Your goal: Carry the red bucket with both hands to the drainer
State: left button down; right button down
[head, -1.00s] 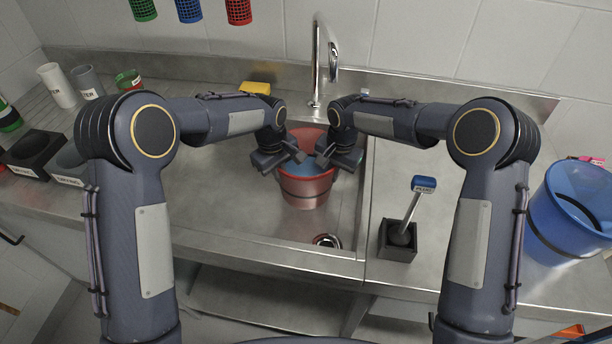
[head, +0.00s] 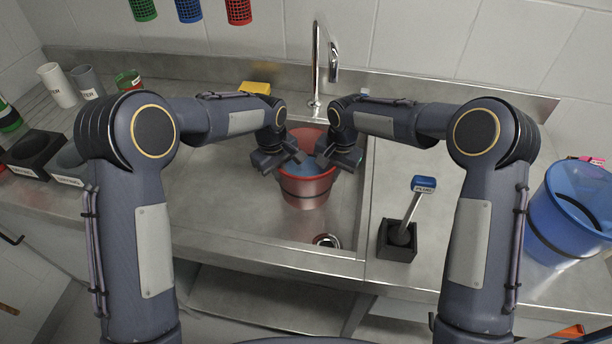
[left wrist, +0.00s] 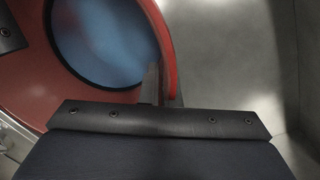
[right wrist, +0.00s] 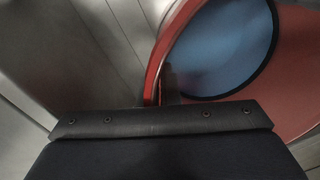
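The red bucket (head: 306,192) is upright in the sink below the tap, with blue liquid inside. I cannot tell whether its base touches the sink floor. My left gripper (head: 297,156) is at the left of its rim and my right gripper (head: 322,160) at the right. In the left wrist view the red rim (left wrist: 170,62) runs between the fingers, which are close on it. In the right wrist view the rim (right wrist: 157,68) is likewise between the fingers.
The tap (head: 316,70) stands behind the bucket, with a yellow sponge (head: 255,88) nearby. Cups and dark holders (head: 36,148) are on the left counter. The sink floor left of the bucket is clear.

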pick_arm(q)
jog(key=shift+w+r, duration=0.1)
jog(key=shift+r, duration=0.05)
pick_arm(e)
jog(key=shift+w+r, duration=0.1)
jog(key=shift+r, duration=0.05)
dwell(0.4)
